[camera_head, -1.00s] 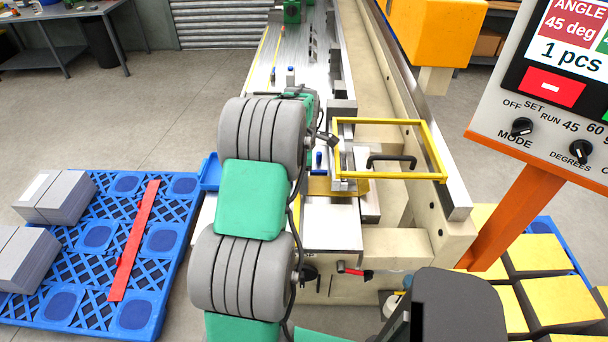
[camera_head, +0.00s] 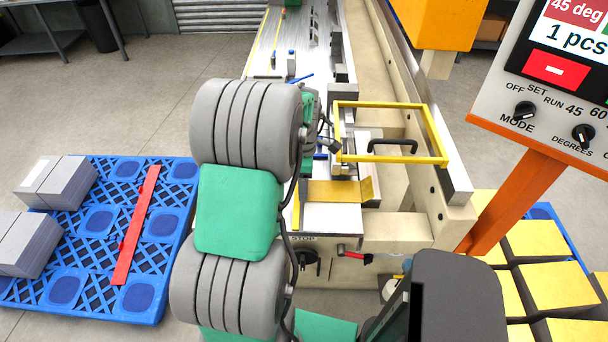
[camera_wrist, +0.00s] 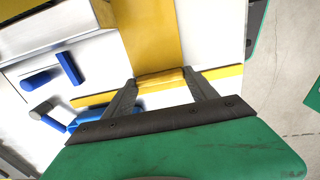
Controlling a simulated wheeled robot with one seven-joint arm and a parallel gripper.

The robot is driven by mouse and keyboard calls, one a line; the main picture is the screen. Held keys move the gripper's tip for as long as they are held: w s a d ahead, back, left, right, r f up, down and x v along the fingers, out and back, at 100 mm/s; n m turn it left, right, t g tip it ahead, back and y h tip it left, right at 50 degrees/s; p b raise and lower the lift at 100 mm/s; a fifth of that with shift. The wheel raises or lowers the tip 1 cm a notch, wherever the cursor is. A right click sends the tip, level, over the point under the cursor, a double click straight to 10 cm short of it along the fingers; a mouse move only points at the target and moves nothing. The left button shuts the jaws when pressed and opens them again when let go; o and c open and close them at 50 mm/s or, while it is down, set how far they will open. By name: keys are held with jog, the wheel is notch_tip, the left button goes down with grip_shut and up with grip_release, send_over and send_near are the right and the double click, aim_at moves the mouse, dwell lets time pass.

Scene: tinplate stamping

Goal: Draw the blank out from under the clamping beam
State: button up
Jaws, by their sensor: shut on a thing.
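The blank (camera_head: 335,190) is a golden sheet lying on the pale bed of the machine, with a flap (camera_head: 367,188) turned up at its right end. It shows in the wrist view (camera_wrist: 152,30) as a wide golden strip. My gripper (camera_wrist: 160,82) is shut on the near edge of the blank, with one finger at each side. In the head view my arm hides the gripper. The metal clamping beam (camera_head: 346,166) stands just behind the blank, inside the yellow guard frame. I cannot tell whether any of the blank is still under it.
The yellow guard frame (camera_head: 390,104) and black handle (camera_head: 392,146) stand over the bed. Blue levers (camera_wrist: 68,68) are left of my gripper in the wrist view. A blue pallet (camera_head: 95,222) with a red bar is at left. A control panel (camera_head: 545,105) is at right.

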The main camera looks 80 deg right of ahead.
jog(key=shift+s+a+p, duration=0.15)
jog(key=shift+s+a, duration=0.15)
jog(key=shift+a, duration=1)
jog(key=shift+s+a+p, duration=0.2)
jog(key=shift+s+a, duration=0.1)
jog(key=shift+a, duration=1)
jog(key=shift+s+a+p, duration=0.15)
jog(key=shift+s+a, duration=0.15)
jog(key=shift+a, duration=1)
jog(key=shift+a, duration=0.35)
jog(key=o, duration=1.6)
jog(key=shift+c, duration=0.2)
notch_tip(320, 180, up, 8)
jog(key=b, duration=0.1)
jog(key=shift+f, duration=0.1)
